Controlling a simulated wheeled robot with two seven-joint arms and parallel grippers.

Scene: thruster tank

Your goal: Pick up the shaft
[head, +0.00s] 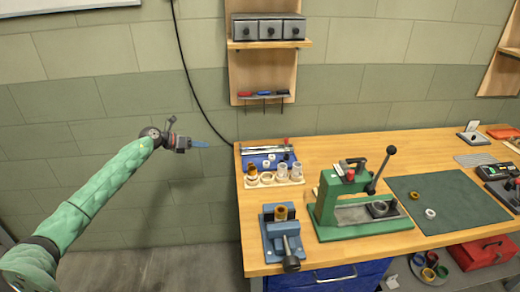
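Slim silver rods (265,150), the likeliest shaft, lie across the back of a blue tray (249,163) at the workbench's left end. I cannot tell for certain which one is the shaft. My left gripper (197,144) is in the air left of the bench, apart from the rods and pointing right towards them. A small blue part shows at its tip; whether this is its fingers or something held is too small to tell. My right gripper is out of view.
Bushings and rings stand in a rack (275,183) before the tray. A blue vise (284,237) and a green lever press (345,200) stand on the wooden bench (325,150). A green mat (455,200) lies right. A black cable (190,75) hangs on the wall.

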